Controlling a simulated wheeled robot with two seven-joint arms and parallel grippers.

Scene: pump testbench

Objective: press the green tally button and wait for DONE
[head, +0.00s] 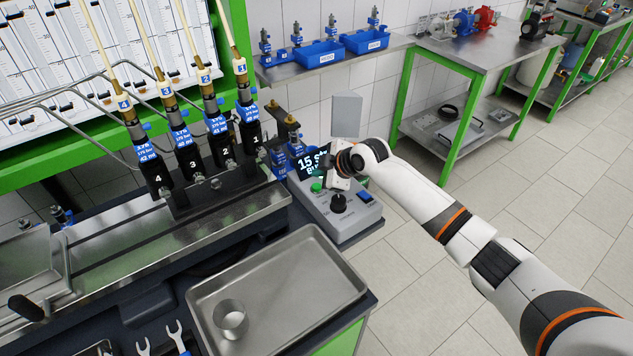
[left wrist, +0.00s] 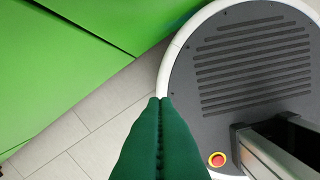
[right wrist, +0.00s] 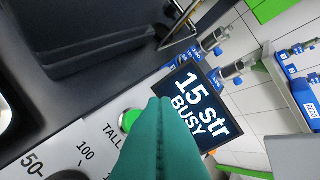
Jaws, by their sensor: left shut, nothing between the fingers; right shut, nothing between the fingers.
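The green tally button (head: 317,186) sits on the grey control box (head: 345,222) below its display. It shows in the right wrist view (right wrist: 130,120) beside my fingers, partly covered by them. The display (right wrist: 190,108) reads "15 str BUSY"; my right arm partly covers it in the head view. My right gripper (right wrist: 160,101) is shut and empty, its fingertips close to the button; I cannot tell whether they touch it. My left gripper (left wrist: 160,99) is shut and empty, low over my own base, out of the head view.
A black knob (head: 338,203) stands on the box near the button. Black numbered cylinders (head: 225,155) stand to the left. A side table (head: 480,52) is at the back right; open floor lies between.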

